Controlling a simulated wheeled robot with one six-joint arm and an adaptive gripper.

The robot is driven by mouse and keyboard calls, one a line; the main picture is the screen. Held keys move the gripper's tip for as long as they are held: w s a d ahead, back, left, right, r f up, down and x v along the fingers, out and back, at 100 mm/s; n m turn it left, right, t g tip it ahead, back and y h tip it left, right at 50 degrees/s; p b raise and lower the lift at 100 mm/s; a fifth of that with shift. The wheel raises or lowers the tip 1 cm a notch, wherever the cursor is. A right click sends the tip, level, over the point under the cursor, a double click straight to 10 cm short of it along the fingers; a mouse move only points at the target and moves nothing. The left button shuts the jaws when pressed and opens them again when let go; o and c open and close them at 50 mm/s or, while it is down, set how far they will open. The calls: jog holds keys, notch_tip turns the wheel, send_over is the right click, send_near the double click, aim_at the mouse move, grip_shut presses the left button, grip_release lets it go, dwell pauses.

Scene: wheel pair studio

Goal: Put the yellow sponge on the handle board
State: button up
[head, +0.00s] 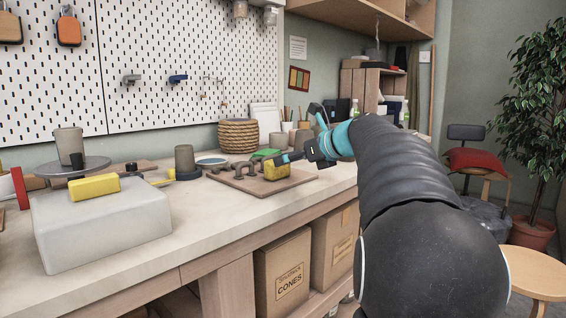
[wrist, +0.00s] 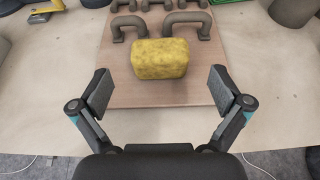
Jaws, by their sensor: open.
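A yellow sponge (wrist: 160,58) with a pitted surface rests on the wooden handle board (wrist: 127,92), in front of several grey clay handles (wrist: 188,24). In the head view the sponge (head: 277,171) sits on the right part of the board (head: 240,183). My gripper (wrist: 160,88) is open and empty, its fingers wide apart to the left and right of the sponge and touching nothing that I can see. In the head view my gripper (head: 290,158) is at the sponge, partly hidden by my arm.
A second yellow block (head: 94,187) lies on a big pale block (head: 105,225) at the left. The bench top (head: 215,225) in front is clear.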

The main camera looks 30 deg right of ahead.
jog(key=v, duration=0.7)
jog(key=shift+s, duration=0.2)
dwell(1.4)
